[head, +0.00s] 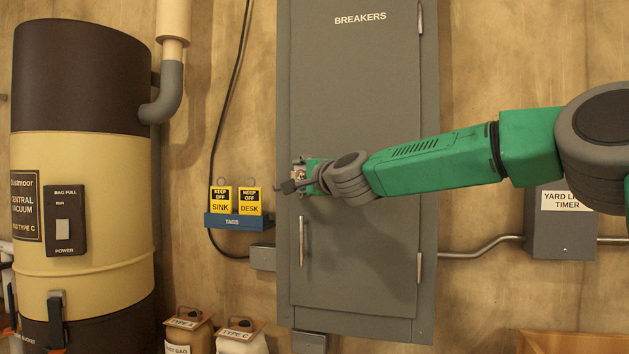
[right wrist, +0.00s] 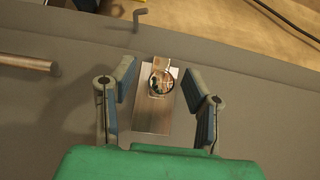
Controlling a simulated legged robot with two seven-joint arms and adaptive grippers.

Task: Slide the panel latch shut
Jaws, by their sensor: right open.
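The grey breaker panel (head: 350,110) fills the middle of the head view, its door closed. The latch (head: 298,173) is small and sits at the door's left edge, partly hidden by my right gripper (head: 292,187). In the right wrist view the latch shows as a metal plate (right wrist: 154,115) with a round shiny knob (right wrist: 161,83). My right gripper (right wrist: 160,98) is open, one finger on each side of the plate, with visible gaps to the knob. Whether the bolt is engaged cannot be told. My left gripper is not in view.
A vertical door handle (head: 303,241) is below the latch; it also shows in the right wrist view (right wrist: 28,63). A blue tag holder (head: 239,221) is on the wall to the left. A vacuum canister (head: 80,190) stands far left, and a timer box (head: 562,232) is at right.

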